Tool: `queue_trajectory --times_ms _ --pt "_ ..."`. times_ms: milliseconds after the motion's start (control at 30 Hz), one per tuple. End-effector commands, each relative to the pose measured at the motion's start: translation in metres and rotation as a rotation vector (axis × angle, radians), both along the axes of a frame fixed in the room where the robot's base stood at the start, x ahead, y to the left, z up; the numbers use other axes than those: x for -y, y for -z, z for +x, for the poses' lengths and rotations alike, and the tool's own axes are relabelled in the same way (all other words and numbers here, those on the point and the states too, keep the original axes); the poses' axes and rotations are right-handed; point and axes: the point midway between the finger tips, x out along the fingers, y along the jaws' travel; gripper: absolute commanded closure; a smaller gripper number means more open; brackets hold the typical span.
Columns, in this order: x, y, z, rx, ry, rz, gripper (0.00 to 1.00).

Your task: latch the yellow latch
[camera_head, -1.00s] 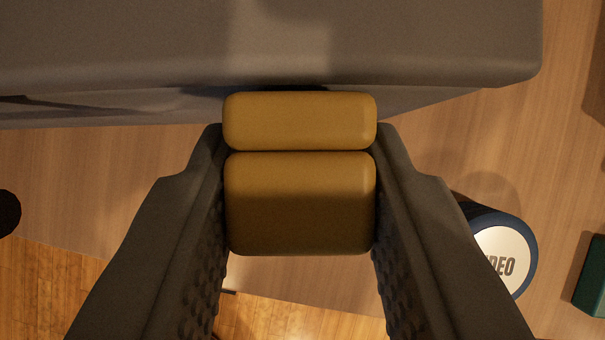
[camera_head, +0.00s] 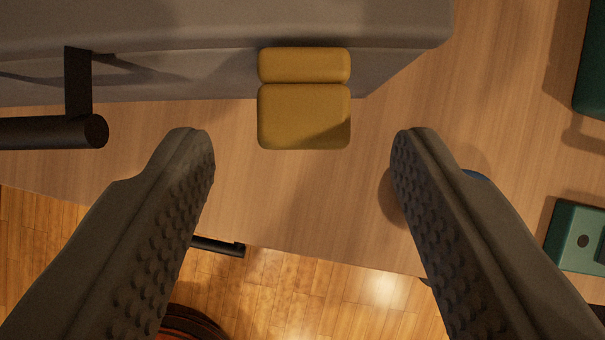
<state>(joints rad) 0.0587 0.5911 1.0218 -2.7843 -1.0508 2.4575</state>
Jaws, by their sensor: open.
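The yellow latch (camera_head: 304,116) is a two-part block on the front side of a large grey box-like body (camera_head: 200,25). Its narrower upper part (camera_head: 304,65) sits against the body, and the larger lower part hangs just below it with a thin seam between them. My gripper (camera_head: 302,140) is open and empty. Its two dark, studded fingers stand wide apart, left and right of the latch and nearer the camera, with clear gaps to it on both sides.
A black bar handle (camera_head: 50,132) juts from the grey body on the left. Green objects (camera_head: 580,238) lie on the wooden table (camera_head: 480,120) at right. A blue object is mostly hidden behind the right finger. The table edge and floor show below.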

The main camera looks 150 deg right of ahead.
Motion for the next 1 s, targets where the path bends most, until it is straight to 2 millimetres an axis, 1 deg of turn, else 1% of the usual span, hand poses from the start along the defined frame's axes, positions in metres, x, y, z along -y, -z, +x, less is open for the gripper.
queue_trajectory --times_ms 33,100,400,500,700,800,1000 --pt "0.004 -0.01 -0.005 0.003 0.001 0.0 0.47" --pt "0.008 -0.022 -0.012 0.001 0.001 0.0 0.47" --pt "0.023 -0.072 -0.04 0.002 0.001 0.0 0.47" --pt "0.028 -0.085 -0.048 0.003 0.001 0.0 0.47" --pt "0.034 -0.102 -0.058 0.001 0.001 0.0 0.47" --pt "0.035 -0.106 -0.06 0.0 0.0 0.0 0.47" --pt "0.035 -0.107 -0.061 0.0 0.0 0.0 0.47"
